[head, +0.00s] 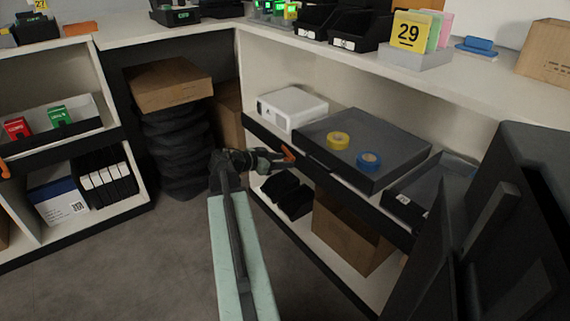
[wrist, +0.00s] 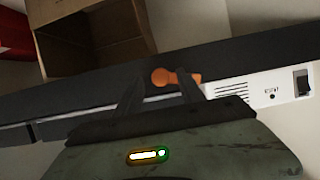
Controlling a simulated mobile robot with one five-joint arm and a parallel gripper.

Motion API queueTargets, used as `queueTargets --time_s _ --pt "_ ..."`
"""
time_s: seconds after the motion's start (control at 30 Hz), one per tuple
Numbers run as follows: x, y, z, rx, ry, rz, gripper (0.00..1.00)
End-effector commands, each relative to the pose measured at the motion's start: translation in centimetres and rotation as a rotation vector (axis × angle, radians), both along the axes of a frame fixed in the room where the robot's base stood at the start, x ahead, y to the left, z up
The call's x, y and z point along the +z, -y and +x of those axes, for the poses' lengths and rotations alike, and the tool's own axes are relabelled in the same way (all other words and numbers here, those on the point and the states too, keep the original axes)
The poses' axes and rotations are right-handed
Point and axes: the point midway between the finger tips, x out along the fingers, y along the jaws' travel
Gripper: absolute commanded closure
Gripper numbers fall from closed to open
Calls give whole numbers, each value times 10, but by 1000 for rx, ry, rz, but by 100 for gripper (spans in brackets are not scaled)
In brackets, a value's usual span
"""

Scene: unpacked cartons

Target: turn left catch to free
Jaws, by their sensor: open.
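An orange catch (head: 288,153) sits on the dark front rail of the right-hand shelf, just below the white box-shaped device. In the wrist view the orange catch (wrist: 180,78) has a round end and a short bar lying about along the rail. My gripper (head: 278,160) is at the catch; in the wrist view my gripper (wrist: 158,80) has its two dark fingers apart, with the catch at their tips. I cannot tell whether the fingers touch it. Another orange piece (head: 5,168) shows at the far left edge, on the left shelf's rail.
A brown carton (head: 345,235) and black bins (head: 285,192) sit below. Floor at left (head: 120,265) is clear.

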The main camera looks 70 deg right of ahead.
Motion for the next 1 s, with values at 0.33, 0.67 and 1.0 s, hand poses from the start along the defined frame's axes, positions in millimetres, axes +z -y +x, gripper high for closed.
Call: queueTargets --time_s 0.33,0.67,1.0 --pt "-3 7 -5 0 0 0 54" --pt "-3 7 -5 -3 -9 7 100" --pt "-4 8 -4 -4 -247 161 100"
